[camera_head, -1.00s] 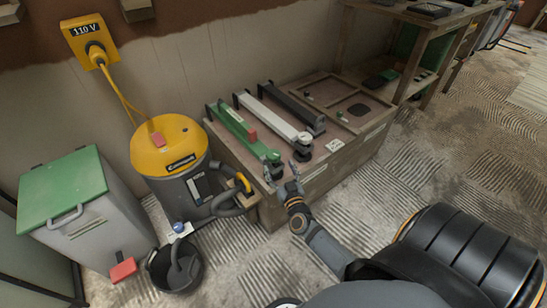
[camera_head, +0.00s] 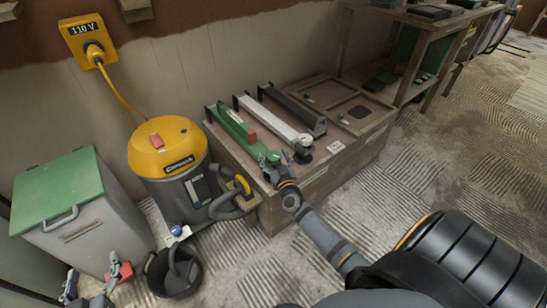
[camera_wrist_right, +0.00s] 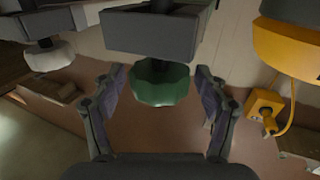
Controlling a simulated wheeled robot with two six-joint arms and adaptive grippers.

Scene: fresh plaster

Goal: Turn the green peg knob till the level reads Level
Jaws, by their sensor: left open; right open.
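The green peg knob (camera_wrist_right: 160,85) hangs under a grey beam end in the right wrist view. It sits between the two spread fingers of my right gripper (camera_wrist_right: 160,105), with a visible gap on both sides. In the head view my right gripper (camera_head: 278,167) is at the near end of the green beam (camera_head: 232,127), and its fingers partly hide the knob there. No level reading is legible. My left gripper (camera_head: 92,284) is open and empty at the lower left, near a red object (camera_head: 120,272).
White (camera_head: 275,118) and dark (camera_head: 292,108) beams lie beside the green one on the wooden crate (camera_head: 310,192). A yellow vacuum cleaner (camera_head: 165,150), a black bucket (camera_head: 172,272) and a green-lidded bin (camera_head: 57,190) stand left. Floor in front of the crate is mostly clear.

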